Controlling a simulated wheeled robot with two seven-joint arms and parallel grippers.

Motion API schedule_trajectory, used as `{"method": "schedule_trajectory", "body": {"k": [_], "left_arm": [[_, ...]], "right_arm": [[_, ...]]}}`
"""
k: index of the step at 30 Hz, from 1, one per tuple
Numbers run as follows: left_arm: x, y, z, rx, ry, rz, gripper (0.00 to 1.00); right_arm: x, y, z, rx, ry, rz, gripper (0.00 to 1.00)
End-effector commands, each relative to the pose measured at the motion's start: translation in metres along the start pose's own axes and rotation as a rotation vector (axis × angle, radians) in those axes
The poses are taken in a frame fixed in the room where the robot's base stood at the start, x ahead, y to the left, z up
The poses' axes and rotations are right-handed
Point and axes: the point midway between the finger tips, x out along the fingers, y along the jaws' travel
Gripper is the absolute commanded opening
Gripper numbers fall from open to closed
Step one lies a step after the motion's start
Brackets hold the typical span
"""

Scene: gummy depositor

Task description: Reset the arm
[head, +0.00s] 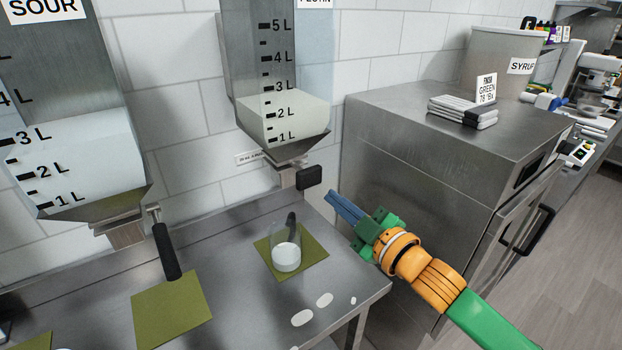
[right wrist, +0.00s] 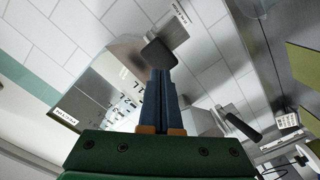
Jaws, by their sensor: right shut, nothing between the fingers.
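My right gripper (head: 345,208) is in the head view, to the right of the pectin dispenser and above the table's right end. Its blue fingers are together and hold nothing. They also show closed in the right wrist view (right wrist: 160,100). The black valve handle (head: 309,176) of the pectin dispenser (head: 280,105) is just left of the fingertips, apart from them in the head view. In the right wrist view the handle (right wrist: 159,52) shows beyond the fingertips. My left gripper is out of view.
A clear beaker (head: 286,248) with white contents stands on a green mat (head: 315,253) below the dispenser. White spills (head: 302,317) lie on the table nearby. The sour dispenser (head: 75,150) and its handle (head: 166,250) are at left. A steel cabinet (head: 415,170) stands at right.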

Motion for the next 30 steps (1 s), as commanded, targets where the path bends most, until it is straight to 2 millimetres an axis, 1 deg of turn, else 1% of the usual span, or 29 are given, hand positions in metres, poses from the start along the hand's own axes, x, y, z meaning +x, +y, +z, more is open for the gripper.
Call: {"method": "schedule_trajectory", "body": {"k": [1,6,9,10,11,13,14,15,17,18,20,21,22,23,24,26,27,28,29,30], "left_arm": [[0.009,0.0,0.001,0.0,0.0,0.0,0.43],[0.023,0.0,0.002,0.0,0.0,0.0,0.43],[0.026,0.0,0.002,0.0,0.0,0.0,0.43],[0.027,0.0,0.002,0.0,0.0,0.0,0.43],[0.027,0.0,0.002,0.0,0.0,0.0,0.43],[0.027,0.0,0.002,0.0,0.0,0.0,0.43],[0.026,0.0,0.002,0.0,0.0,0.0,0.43],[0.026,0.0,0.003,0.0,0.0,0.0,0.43],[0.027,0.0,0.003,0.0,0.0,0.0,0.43],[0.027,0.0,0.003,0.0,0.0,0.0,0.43],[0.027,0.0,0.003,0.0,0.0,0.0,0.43],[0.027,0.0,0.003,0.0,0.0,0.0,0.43],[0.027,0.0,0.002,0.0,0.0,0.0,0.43],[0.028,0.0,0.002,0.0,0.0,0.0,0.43],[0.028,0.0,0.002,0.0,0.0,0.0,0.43],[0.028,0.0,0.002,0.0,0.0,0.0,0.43],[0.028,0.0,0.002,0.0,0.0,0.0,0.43],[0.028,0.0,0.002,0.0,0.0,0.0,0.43],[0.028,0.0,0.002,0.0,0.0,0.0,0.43],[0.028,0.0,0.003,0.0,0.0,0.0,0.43]], "right_arm": [[-0.01,-0.004,0.004,-0.004,0.0,-0.001,0.0],[-0.045,-0.004,0.004,-0.005,0.0,-0.001,0.0],[-0.056,-0.003,0.005,0.001,-0.006,0.001,0.0],[-0.057,-0.003,0.011,0.014,-0.018,0.005,0.0],[-0.055,-0.003,0.021,0.034,-0.038,0.011,0.0],[-0.05,-0.007,0.065,0.115,-0.127,0.038,0.0],[-0.049,-0.013,0.092,0.16,-0.182,0.051,0.0],[-0.05,-0.025,0.132,0.224,-0.264,0.066,0.0],[-0.061,-0.052,0.192,0.315,-0.395,0.079,0.0],[-0.073,-0.075,0.227,0.37,-0.48,0.083,0.0],[-0.096,-0.113,0.273,0.445,-0.603,0.079,0.0],[-0.115,-0.142,0.299,0.492,-0.685,0.071,0.0],[-0.131,-0.164,0.317,0.524,-0.745,0.063,0.0],[-0.148,-0.187,0.332,0.557,-0.806,0.053,0.0],[-0.172,-0.219,0.348,0.597,-0.883,0.037,0.0],[-0.212,-0.267,0.366,0.655,-0.999,0.006,0.0],[-0.239,-0.3,0.373,0.693,-1.073,-0.018,0.0],[-0.261,-0.323,0.376,0.719,-1.129,-0.037,0.0],[-0.283,-0.347,0.376,0.745,-1.184,-0.059,0.0],[-0.311,-0.377,0.373,0.778,-1.252,-0.088,0.0]]}}
